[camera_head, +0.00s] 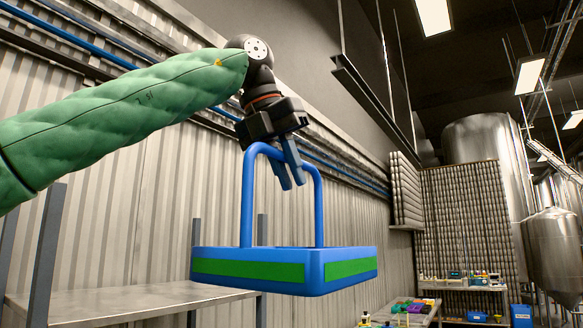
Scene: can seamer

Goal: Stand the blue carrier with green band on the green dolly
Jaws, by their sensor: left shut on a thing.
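The blue carrier with green band (311,258) hangs in the air in front of me, roughly level, with its tall blue handle upright. My left gripper (292,182) comes in from the upper left on a green padded arm and is shut on the carrier's handle near its top. The fingers point down past the handle bar. The inside of the carrier is hidden by its side walls. I do not see the green dolly in this view. My right gripper is not in view.
A grey metal table (140,300) with dark posts stands at the lower left, partly behind the carrier. A far bench (462,287) holds small items, with blue bins (520,316) nearby. Large steel tanks (485,140) stand at the right. A corrugated wall runs behind.

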